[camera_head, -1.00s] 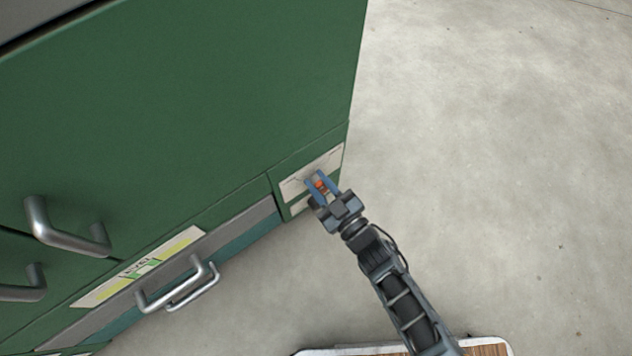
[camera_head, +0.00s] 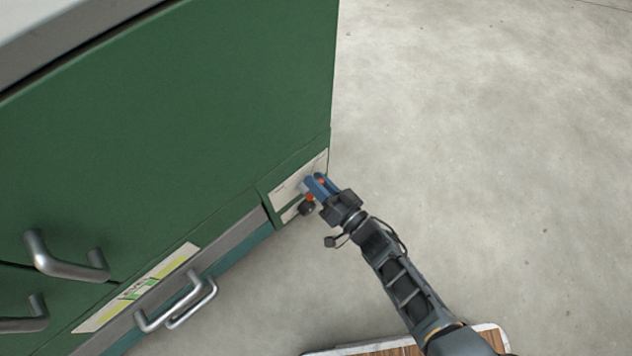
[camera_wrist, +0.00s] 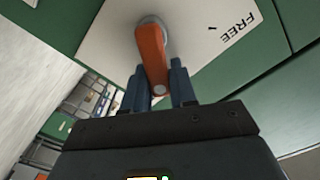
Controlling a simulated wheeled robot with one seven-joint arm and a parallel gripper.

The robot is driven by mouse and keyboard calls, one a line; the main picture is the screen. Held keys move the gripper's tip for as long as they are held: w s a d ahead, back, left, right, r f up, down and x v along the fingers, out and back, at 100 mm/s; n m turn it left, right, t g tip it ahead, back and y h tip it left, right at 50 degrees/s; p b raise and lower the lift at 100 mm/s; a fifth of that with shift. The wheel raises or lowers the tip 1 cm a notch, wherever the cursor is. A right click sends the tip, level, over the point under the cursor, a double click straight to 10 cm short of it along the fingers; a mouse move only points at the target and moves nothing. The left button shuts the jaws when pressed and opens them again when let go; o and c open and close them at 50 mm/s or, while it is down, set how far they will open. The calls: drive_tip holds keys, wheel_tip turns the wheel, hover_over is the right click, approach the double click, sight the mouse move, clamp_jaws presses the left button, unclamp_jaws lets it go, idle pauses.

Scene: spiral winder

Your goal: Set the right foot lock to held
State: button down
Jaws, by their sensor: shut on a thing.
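The right foot lock is an orange lever (camera_wrist: 151,55) on a round grey pivot, mounted on a pale label plate (camera_wrist: 205,25) on the green cabinet. The plate reads "FREE" on the right in the wrist view, with a small black mark beside the word. My gripper (camera_wrist: 161,85) has its blue fingers on both sides of the lever's free end and is shut on it. In the head view my gripper (camera_head: 314,186) is at the label plate (camera_head: 289,186) at the cabinet's lower right corner. Only bits of orange show there.
The green cabinet (camera_head: 200,110) fills the left of the head view. Metal handles (camera_head: 65,262) and a lower double handle (camera_head: 178,302) stick out from its front. A yellow-green gauge label (camera_head: 135,288) lies above the lower handle. Bare concrete floor (camera_head: 480,150) is free on the right.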

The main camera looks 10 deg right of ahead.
drive_tip(key=shift+w+d+f+m, duration=0.1)
drive_tip(key=shift+d+f+m, duration=0.15)
drive_tip(key=shift+m, duration=0.55)
drive_tip(key=shift+f, duration=0.1)
drive_tip(key=c, duration=1)
unclamp_jaws()
drive_tip(key=p+v, duration=0.2)
drive_tip(key=v, duration=0.5)
drive_tip(key=shift+s+d, duration=0.2)
drive_tip(key=shift+s, duration=0.1)
drive_tip(key=shift+d, duration=0.1)
